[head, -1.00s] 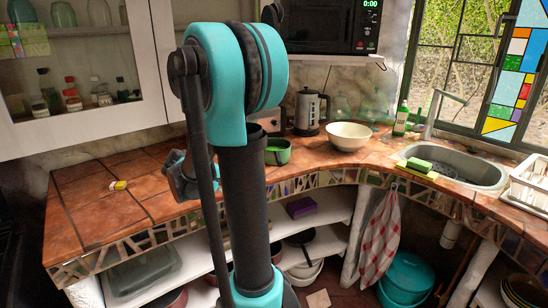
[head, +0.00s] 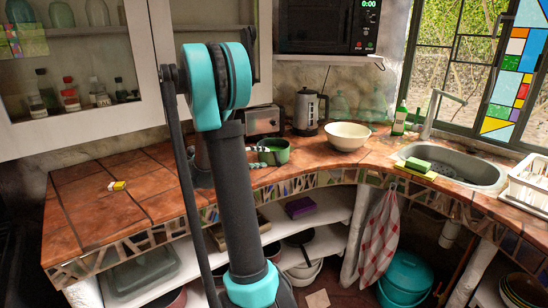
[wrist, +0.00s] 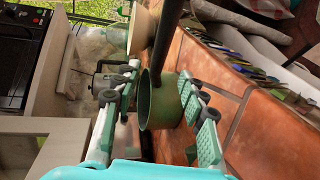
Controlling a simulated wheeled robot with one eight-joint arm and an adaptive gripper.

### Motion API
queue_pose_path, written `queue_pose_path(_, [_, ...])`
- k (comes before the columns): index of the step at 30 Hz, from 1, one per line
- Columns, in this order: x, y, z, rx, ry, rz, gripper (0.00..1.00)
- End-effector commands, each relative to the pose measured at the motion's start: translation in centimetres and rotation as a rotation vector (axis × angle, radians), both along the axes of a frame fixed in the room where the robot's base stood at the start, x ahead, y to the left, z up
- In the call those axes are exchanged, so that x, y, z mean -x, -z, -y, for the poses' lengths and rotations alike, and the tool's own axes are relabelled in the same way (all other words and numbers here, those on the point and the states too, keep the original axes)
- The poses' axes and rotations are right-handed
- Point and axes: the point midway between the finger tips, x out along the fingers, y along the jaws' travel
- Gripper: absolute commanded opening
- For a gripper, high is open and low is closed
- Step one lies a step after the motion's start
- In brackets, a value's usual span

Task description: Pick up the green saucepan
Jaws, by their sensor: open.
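The green saucepan (head: 276,152) stands on the tiled counter, left of the white bowl. In the wrist view the saucepan (wrist: 158,108) lies between the two fingers of my gripper (wrist: 158,75), with its dark handle running up the picture. My gripper is open, one finger on each side of the pan; I cannot tell whether either finger touches it. In the head view my gripper (head: 257,157) shows at the pan's left side, and my arm hides most of the wrist.
A white bowl (head: 347,136) and a kettle (head: 306,111) stand right of the pan. A toaster (head: 263,120) is behind it. A small yellow-and-white item (head: 117,186) lies on the left counter, which is otherwise clear. The sink (head: 460,167) is at right.

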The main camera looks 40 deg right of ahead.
Motion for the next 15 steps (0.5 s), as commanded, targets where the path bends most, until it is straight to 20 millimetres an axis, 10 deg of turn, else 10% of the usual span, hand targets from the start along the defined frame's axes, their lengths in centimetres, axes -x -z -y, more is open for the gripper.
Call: queue_pose_path(15, [0.2, 0.9, 4.4, -0.001, 0.003, -0.001, 0.42])
